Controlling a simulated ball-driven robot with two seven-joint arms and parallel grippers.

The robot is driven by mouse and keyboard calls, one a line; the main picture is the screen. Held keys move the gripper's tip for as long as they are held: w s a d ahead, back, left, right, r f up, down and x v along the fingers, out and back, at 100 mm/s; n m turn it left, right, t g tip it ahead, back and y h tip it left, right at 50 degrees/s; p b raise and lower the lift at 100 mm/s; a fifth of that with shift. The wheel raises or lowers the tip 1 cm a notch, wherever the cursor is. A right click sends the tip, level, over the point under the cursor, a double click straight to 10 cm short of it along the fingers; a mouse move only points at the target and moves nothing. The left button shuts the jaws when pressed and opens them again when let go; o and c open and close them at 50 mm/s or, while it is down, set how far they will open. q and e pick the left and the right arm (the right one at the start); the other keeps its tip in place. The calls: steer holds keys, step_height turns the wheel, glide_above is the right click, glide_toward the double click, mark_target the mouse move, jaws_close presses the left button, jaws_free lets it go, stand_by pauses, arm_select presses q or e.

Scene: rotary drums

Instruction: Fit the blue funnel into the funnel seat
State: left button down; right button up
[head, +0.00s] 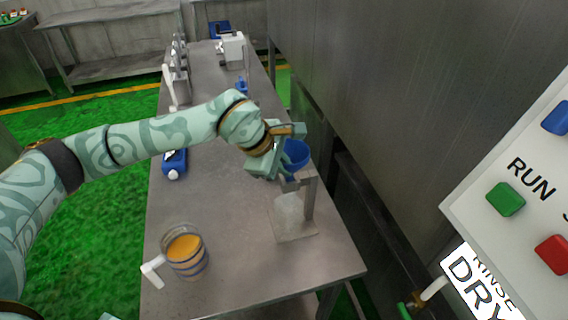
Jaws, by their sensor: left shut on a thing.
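The blue funnel (297,153) is held by my left gripper (284,150) over the right side of the steel table. Its wide mouth faces up. The gripper is shut on it, and the gripper body and fingers hide its left part. A grey stand (309,200) with an upright post and a flat base stands just below and nearer the camera; its top arm looks like the funnel seat. The funnel's lower end is hidden, so I cannot tell whether it touches the seat. My right gripper is not in view.
A clear jug of orange liquid (186,251) stands at the table's near left. A blue and white device (175,164) lies at the left edge. White equipment (232,47) stands at the far end. A control panel (520,200) with buttons is at right. The middle of the table (215,200) is clear.

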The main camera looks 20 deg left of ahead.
arm_select(q)
steer(key=shift+f+b, duration=0.75)
steer(key=shift+f, duration=0.45)
steer(key=c, duration=1.5)
jaws_free()
steer(key=shift+r, duration=0.15)
steer(key=v, duration=1.6)
steer(key=shift+s+a, duration=0.1)
